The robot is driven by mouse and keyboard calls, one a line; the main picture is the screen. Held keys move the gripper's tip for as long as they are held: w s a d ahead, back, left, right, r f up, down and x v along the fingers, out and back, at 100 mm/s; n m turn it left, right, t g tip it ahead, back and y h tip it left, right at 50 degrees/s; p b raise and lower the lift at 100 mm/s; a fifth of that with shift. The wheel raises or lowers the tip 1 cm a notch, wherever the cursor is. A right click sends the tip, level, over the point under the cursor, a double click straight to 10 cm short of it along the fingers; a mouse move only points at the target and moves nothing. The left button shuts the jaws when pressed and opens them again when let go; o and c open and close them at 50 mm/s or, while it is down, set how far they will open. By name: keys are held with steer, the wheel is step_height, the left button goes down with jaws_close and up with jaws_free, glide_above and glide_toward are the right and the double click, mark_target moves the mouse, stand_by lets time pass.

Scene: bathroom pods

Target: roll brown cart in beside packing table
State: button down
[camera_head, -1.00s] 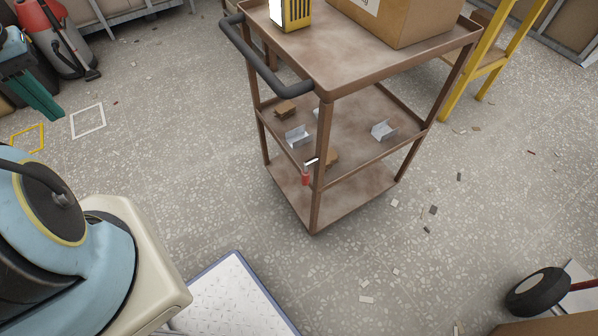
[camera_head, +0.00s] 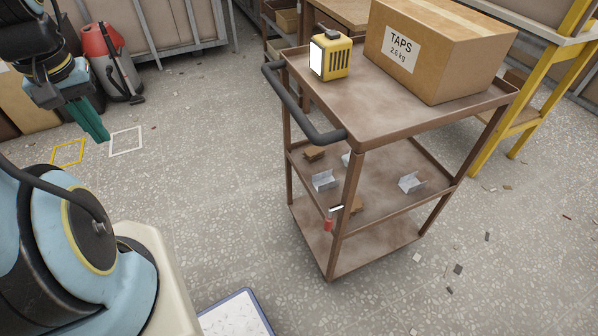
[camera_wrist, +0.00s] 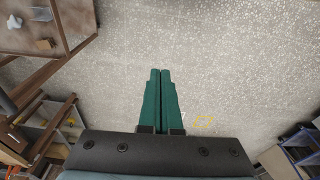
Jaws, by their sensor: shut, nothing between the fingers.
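The brown cart (camera_head: 388,233) stands upright right of the middle in the head view, with three shelves and a dark grey push handle (camera_head: 290,110) on its left end. On its top are a cardboard box (camera_head: 440,55) labelled TAPS and a yellow lamp-like device (camera_head: 331,55). My gripper (camera_head: 104,138) hangs at the upper left, well apart from the handle, its green fingers together and empty. The wrist view also shows the shut fingers (camera_wrist: 160,72) over bare floor, with part of the cart (camera_wrist: 20,40) at upper left. Which table is the packing table I cannot tell.
A wooden table (camera_head: 338,12) stands behind the cart; a yellow-framed bench (camera_head: 570,60) stands at right. A red and grey vacuum (camera_head: 108,62) is at the back left. Yellow (camera_head: 68,152) and white (camera_head: 126,141) floor outlines lie left. Scraps litter the right floor; the floor left of the cart is open.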

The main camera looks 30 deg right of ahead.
mark_target(287, 96)
steer(key=c, duration=1.6)
jaws_free()
